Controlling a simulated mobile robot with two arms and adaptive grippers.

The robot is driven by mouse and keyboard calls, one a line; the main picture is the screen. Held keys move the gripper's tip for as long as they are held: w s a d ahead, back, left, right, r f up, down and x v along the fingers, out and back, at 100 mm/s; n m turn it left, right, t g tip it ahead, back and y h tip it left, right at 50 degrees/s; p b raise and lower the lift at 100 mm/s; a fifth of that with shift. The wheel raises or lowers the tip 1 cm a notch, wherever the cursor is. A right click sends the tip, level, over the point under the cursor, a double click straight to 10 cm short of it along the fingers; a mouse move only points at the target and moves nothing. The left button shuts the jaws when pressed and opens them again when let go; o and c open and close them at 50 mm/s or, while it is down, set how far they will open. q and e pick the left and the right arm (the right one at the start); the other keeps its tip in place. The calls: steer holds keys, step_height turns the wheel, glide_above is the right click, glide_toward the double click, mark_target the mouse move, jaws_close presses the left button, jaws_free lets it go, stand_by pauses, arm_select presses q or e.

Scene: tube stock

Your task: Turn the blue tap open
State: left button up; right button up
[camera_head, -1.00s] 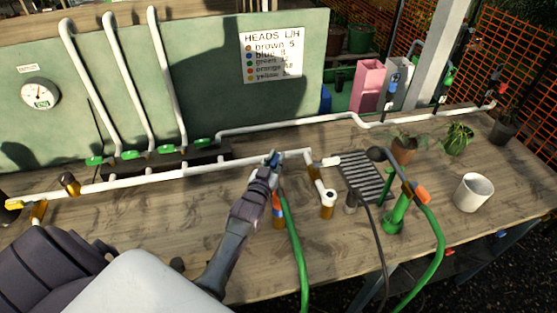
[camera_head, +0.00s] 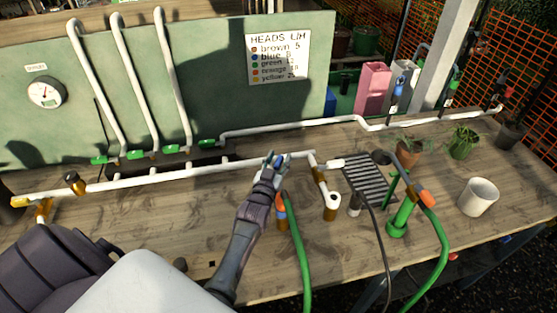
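The blue tap (camera_head: 280,158) shows as a small blue piece on the white pipe, mostly hidden by the fingers of my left gripper (camera_head: 274,162). The gripper reaches it from the front, with its fingertips at or around the blue piece. I cannot tell whether the fingers grip it or only touch it. The white pipe (camera_head: 215,169) runs across the bench and bends down just right of the tap. My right gripper is not in view.
An orange-ended green hose (camera_head: 295,240) stands close right of my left wrist. A drain grate (camera_head: 365,180), green stand (camera_head: 400,215) and white mug (camera_head: 479,196) are to the right. Several green-handled taps (camera_head: 207,143) line the back panel.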

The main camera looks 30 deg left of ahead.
mark_target(278, 160)
arm_select(q)
steer(key=shift+r, duration=0.2)
step_height(278, 160, up, 10)
steer(key=shift+f, duration=0.15)
